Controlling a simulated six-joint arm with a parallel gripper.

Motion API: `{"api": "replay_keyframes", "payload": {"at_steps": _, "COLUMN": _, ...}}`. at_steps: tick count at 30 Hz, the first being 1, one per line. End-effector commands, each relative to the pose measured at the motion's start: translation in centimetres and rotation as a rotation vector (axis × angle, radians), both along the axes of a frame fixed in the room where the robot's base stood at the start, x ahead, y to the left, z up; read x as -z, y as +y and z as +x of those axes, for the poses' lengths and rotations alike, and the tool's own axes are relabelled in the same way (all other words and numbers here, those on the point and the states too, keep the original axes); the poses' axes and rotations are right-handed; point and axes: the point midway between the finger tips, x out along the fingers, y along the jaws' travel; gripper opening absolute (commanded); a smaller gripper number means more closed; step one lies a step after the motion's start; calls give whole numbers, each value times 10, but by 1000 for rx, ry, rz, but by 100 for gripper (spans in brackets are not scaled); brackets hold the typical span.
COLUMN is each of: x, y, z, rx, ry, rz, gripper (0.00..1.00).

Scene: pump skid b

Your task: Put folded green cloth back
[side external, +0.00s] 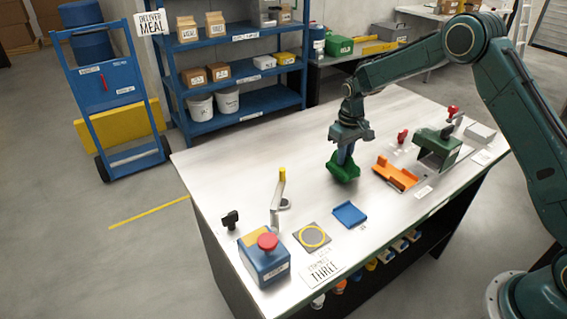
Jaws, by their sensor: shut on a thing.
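The green cloth (343,172) is a small bunched dark-green shape around the middle of the metal table (240,160). My gripper (345,157) points down from above and is shut on the cloth. The fingertips are partly hidden by the cloth. I cannot tell whether the cloth's underside touches the table or hangs just above it. An orange tray (395,174) lies to the right of the cloth, and a flat blue tray (349,214) lies in front of it.
A green fixture (437,150) and red handle (402,136) are at right. The table's left-back area is clear.

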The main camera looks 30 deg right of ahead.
Motion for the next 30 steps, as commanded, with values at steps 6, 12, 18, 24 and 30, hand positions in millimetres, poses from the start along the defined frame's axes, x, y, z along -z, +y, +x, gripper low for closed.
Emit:
{"api": "replay_keyframes", "payload": {"at_steps": 6, "x": 17, "y": 0, "z": 0, "rx": 0, "ry": 0, "rz": 0, "gripper": 0}}
{"api": "replay_keyframes", "payload": {"at_steps": 12, "x": 18, "y": 0, "z": 0, "rx": 0, "ry": 0, "rz": 0, "gripper": 0}}
{"api": "replay_keyframes", "payload": {"at_steps": 18, "x": 20, "y": 0, "z": 0, "rx": 0, "ry": 0, "rz": 0, "gripper": 0}}
{"api": "replay_keyframes", "payload": {"at_steps": 24, "x": 20, "y": 0, "z": 0, "rx": 0, "ry": 0, "rz": 0, "gripper": 38}}
{"api": "replay_keyframes", "payload": {"at_steps": 30, "x": 20, "y": 0, "z": 0, "rx": 0, "ry": 0, "rz": 0, "gripper": 38}}
